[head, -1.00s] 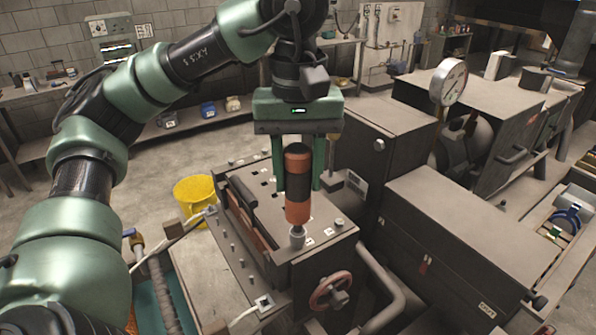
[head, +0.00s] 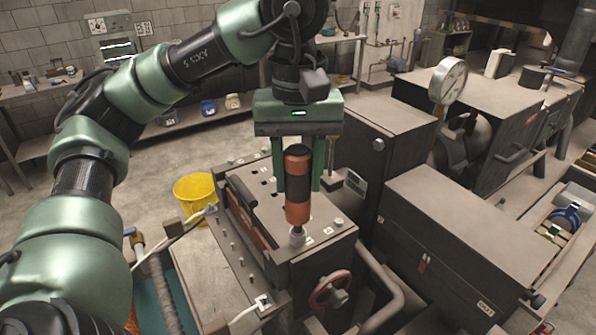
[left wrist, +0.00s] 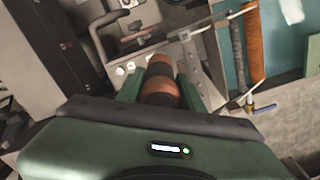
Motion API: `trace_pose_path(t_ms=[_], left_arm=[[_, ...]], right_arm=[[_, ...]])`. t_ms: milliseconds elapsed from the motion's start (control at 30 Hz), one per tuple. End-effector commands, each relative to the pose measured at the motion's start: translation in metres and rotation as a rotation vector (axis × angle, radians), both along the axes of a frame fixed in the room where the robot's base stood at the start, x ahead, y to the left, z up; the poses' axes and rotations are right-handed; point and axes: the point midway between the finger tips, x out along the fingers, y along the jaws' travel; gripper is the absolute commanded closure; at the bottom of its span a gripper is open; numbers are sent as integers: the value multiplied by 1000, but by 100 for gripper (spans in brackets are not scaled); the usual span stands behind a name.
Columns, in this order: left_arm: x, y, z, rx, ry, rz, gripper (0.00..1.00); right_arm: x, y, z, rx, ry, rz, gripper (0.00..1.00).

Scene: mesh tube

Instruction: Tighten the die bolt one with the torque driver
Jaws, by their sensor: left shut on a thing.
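The torque driver (head: 297,186) is orange and black and stands upright over the front of the die block's top plate (head: 262,216). Its lower tip meets a grey bolt head or socket (head: 297,234) near the plate's front edge; which bolt it is I cannot tell. My left gripper (head: 298,172) is shut on the driver, with green fingers on both sides. The driver also shows between the fingers in the left wrist view (left wrist: 160,82). Another bolt (head: 339,222) sits at the plate's right front. My right gripper is not in view.
A red handwheel (head: 330,290) is on the block's front. A long grey box (head: 460,235) and a dial gauge (head: 447,80) stand to the right. A yellow bucket (head: 194,190) is on the floor at left. A white cable (head: 178,232) runs by the block's left side.

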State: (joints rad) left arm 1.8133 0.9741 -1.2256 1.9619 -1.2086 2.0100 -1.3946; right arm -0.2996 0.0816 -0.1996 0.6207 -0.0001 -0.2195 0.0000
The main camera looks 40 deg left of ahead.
Motion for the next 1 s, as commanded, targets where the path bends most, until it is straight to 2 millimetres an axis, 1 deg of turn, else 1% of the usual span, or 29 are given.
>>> trace_pose_path(t_ms=[533,1000], left_arm=[[0,0,1,-1,-2,1,100],[0,0,-4,0,-3,1,100]], right_arm=[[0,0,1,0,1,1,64],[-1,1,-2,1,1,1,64]])
